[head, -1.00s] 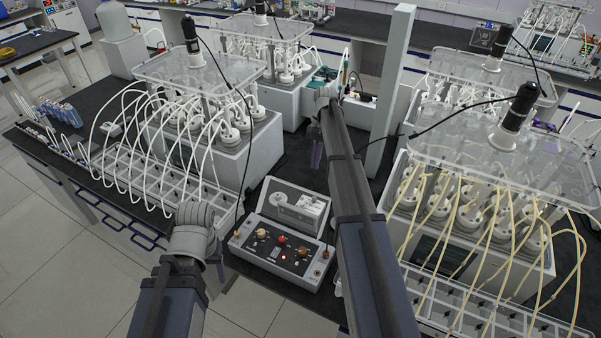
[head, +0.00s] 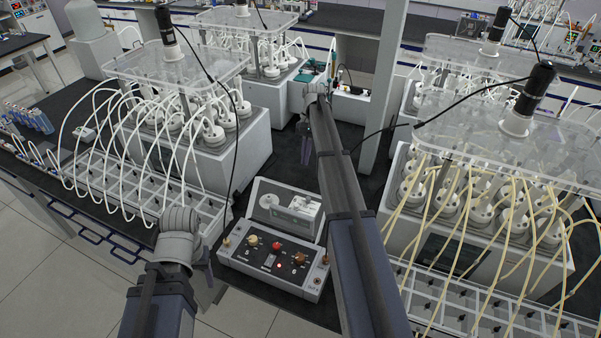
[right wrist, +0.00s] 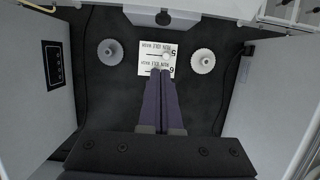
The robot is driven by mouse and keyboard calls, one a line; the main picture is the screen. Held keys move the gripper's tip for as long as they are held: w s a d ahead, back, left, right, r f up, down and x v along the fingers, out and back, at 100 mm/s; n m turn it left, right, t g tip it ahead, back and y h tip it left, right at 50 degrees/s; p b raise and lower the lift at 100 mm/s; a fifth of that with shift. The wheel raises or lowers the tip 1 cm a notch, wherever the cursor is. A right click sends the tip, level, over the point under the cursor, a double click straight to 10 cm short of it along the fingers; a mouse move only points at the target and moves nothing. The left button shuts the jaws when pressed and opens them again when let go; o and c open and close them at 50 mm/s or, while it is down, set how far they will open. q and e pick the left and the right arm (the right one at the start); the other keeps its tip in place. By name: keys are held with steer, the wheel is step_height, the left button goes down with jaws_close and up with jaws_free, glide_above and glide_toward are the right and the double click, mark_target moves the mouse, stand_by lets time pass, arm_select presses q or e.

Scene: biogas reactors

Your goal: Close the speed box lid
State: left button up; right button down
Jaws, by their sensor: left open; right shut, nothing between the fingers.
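The speed box (head: 268,272) stands on the dark bench at the lower middle of the head view. Its front panel has a red button, several knobs and a lit red lamp. Its rear part (head: 262,190) rises behind the panel, with a white block and a round disc; I cannot tell the lid's exact angle. My left gripper (head: 208,268) is just left of the box, apart from its rear part and mostly hidden by my arm. My right gripper (head: 306,150) is beyond the box; in the right wrist view its purple fingers (right wrist: 160,78) are shut and empty.
Below the right fingers lie a white printed card (right wrist: 157,52) and two gear wheels, one grey (right wrist: 110,52) and one pale (right wrist: 202,61). Reactors with tubes stand left (head: 205,165) and right (head: 480,240). A grey post (head: 388,90) rises behind. Dark bench shows between them.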

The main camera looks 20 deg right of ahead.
steer(key=b+x, duration=1)
steer(key=s+a+r+p, duration=0.2)
steer(key=p, duration=0.1)
steer(key=shift+a+r, duration=0.15)
steer(key=shift+r, duration=0.05)
